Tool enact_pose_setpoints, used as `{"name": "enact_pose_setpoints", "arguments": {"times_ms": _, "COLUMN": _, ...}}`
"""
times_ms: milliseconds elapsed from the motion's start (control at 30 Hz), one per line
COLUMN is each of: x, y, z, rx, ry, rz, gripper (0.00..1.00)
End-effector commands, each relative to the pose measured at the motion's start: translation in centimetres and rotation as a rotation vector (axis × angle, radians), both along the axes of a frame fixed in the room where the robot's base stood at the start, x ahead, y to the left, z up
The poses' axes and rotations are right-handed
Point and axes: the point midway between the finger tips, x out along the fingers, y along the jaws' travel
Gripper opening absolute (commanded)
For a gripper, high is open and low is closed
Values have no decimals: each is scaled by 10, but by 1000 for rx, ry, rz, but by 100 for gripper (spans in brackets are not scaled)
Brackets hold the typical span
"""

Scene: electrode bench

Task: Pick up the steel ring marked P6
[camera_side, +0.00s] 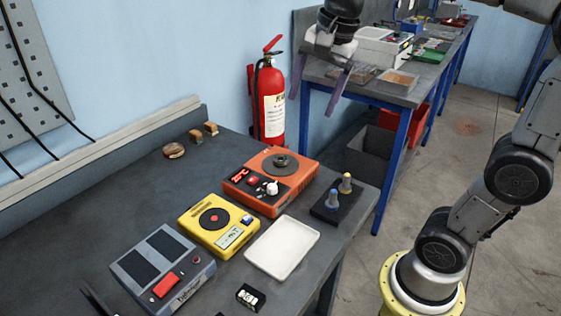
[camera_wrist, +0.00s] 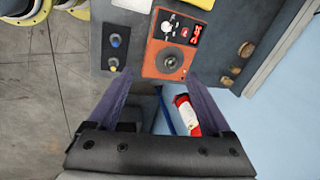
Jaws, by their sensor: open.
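My gripper (camera_side: 317,84) is open and empty, high above the bench's far end; its two fingers also show in the wrist view (camera_wrist: 158,82). A dark grey ring-shaped piece (camera_side: 280,160) sits on the round dark plate of the orange device (camera_side: 300,177). In the wrist view this piece (camera_wrist: 170,63) lies on the orange device (camera_wrist: 152,62), just beyond the fingertips and apart from them. I cannot read a P6 mark on it, so I cannot tell for sure that it is the steel ring.
A yellow device (camera_side: 216,224), a grey device with dark panels (camera_side: 163,268), a white tray (camera_side: 283,247) and a black block with two upright pegs (camera_side: 331,209) stand nearby. A red fire extinguisher (camera_side: 269,100) stands beyond the bench's far edge. Small brown pieces (camera_side: 174,151) lie near the wall.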

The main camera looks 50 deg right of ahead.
Motion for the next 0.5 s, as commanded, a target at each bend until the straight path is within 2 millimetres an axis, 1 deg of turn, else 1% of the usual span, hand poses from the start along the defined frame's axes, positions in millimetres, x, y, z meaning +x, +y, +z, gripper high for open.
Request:
{"name": "enact_pose_setpoints", "arguments": {"times_ms": 33, "x": 22, "y": -8, "z": -3, "rx": 20, "ry": 32, "rz": -78, "gripper": 83}}
{"name": "enact_pose_setpoints", "arguments": {"times_ms": 100, "x": 46, "y": -19, "z": -7, "rx": 43, "ry": 67, "rz": -181, "gripper": 83}}
{"name": "enact_pose_setpoints", "arguments": {"times_ms": 167, "x": 66, "y": -28, "z": -15, "rx": 58, "ry": 99, "rz": -254, "gripper": 83}}
{"name": "enact_pose_setpoints", "arguments": {"times_ms": 200, "x": 79, "y": -35, "z": -21, "rx": 65, "ry": 120, "rz": -294, "gripper": 83}}
{"name": "enact_pose_setpoints", "arguments": {"times_ms": 300, "x": 105, "y": -51, "z": -41, "rx": 74, "ry": 167, "rz": -353, "gripper": 83}}
{"name": "enact_pose_setpoints", "arguments": {"times_ms": 400, "x": 123, "y": -64, "z": -62, "rx": 77, "ry": 204, "rz": -373, "gripper": 83}}
{"name": "enact_pose_setpoints", "arguments": {"times_ms": 500, "x": 130, "y": -73, "z": -80, "rx": 80, "ry": 240, "rz": -388, "gripper": 83}}
